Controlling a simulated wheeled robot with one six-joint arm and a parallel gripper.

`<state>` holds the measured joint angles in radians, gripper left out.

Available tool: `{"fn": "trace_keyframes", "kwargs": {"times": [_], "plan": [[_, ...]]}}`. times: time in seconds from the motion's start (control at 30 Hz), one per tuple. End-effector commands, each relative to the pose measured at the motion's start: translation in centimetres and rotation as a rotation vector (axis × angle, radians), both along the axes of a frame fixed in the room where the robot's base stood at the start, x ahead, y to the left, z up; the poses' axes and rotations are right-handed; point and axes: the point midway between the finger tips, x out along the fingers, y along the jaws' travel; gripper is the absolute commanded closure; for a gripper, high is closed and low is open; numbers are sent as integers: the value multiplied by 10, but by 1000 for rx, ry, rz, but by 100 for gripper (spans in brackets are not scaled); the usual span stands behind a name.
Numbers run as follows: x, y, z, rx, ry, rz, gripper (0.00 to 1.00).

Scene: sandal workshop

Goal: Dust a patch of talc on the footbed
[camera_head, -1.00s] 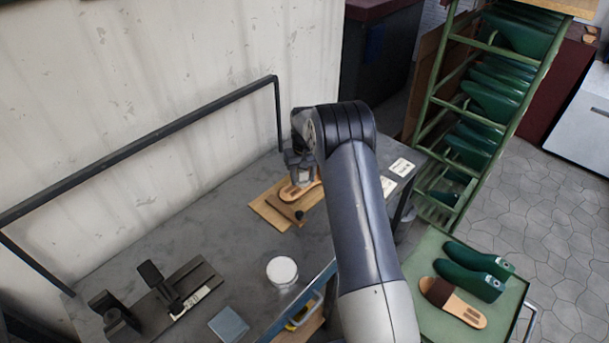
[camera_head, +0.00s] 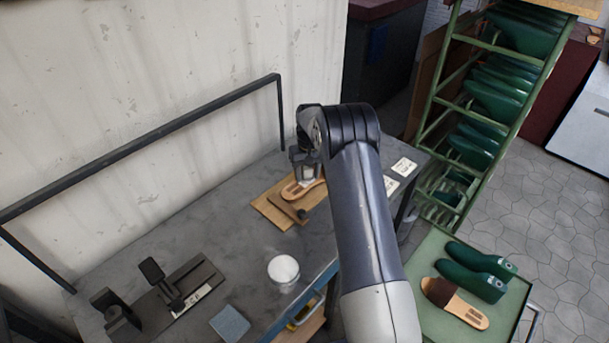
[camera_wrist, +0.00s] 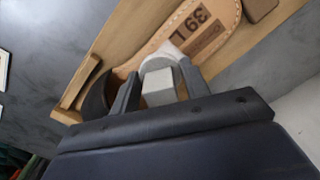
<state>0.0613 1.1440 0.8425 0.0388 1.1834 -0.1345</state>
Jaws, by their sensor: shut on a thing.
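The tan footbed (camera_head: 291,191), with a dark upper edge, lies on a wooden board on the bench. In the wrist view the footbed (camera_wrist: 218,22) shows dark "39 L" print, upside down. My gripper (camera_head: 303,172) is over the footbed, and in the wrist view my gripper (camera_wrist: 158,82) is shut on a pale grey block-like applicator (camera_wrist: 158,88) with a rounded end. A whitish patch (camera_wrist: 168,49) shows at that end, against the footbed. I cannot tell whether it is talc or part of the applicator, nor whether they touch. A white tub (camera_head: 283,269) stands nearer the bench's front edge.
The wooden board (camera_head: 268,207) carries a brown bar (camera_head: 287,209). Label cards (camera_head: 404,166) lie right of it. A black fixture (camera_head: 170,288) and blue-grey pad (camera_head: 229,322) are at the bench's left. A green cart (camera_head: 431,250) holds lasts and a sandal.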

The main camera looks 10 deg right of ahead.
Motion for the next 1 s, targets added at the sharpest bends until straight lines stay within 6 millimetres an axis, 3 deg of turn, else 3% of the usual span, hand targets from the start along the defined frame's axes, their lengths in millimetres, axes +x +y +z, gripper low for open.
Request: {"fn": "trace_keyframes", "kwargs": {"times": [0.57,1.0], "plan": [[-21,31,3,-1,0,-1,74],[-4,5,0,-1,0,-2,74]]}}
